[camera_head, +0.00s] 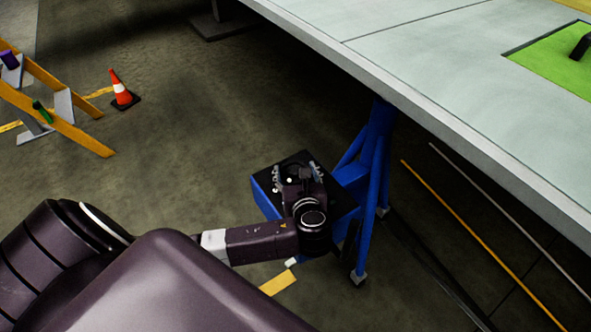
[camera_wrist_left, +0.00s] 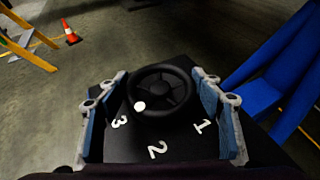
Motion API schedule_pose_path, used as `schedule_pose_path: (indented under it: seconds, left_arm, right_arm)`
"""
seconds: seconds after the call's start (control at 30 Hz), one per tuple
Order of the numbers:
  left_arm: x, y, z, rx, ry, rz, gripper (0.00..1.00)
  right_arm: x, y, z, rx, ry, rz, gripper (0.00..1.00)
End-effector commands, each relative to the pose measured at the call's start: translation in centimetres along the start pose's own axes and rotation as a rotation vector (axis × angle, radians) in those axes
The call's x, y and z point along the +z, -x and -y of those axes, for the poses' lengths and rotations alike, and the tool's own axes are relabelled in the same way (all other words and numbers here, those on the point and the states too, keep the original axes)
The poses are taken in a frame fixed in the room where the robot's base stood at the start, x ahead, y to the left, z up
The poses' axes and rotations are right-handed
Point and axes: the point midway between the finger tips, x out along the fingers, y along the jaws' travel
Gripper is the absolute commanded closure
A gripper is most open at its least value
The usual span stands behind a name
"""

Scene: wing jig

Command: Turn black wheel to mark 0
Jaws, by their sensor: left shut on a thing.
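The black wheel (camera_wrist_left: 163,91) has spokes and sits on a black-topped blue box (camera_head: 263,196). A white dot (camera_wrist_left: 139,106) on its rim points toward the white mark 3 (camera_wrist_left: 119,122). Mark 2 (camera_wrist_left: 157,149) and mark 1 (camera_wrist_left: 199,126) also show on the black top; mark 0 is not visible. In the head view the left gripper (camera_head: 299,175) is over the box and hides most of the wheel. My right gripper is not in view.
A blue stand (camera_head: 374,150) rises close beside the box under the large pale wing panel (camera_head: 400,50). An orange cone (camera_head: 121,90) and a yellow trestle (camera_head: 60,118) stand at the left. The floor between is clear.

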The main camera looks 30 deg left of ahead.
Motion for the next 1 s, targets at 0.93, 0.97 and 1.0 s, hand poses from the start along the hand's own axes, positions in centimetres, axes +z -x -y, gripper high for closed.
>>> schedule_pose_path:
  seconds: [0.93,0.97,1.0]
  left_arm:
    - [-0.1,2.4,0.1,-0.003,0.002,-0.003,0.21]
    - [-0.1,2.9,0.1,-0.003,0.002,-0.004,0.21]
    - [-0.2,3.8,0.1,-0.004,0.001,-0.005,0.21]
  right_arm:
    - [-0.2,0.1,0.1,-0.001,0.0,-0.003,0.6]
    - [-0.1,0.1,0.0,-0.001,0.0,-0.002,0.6]
    - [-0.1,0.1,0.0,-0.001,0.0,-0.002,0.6]
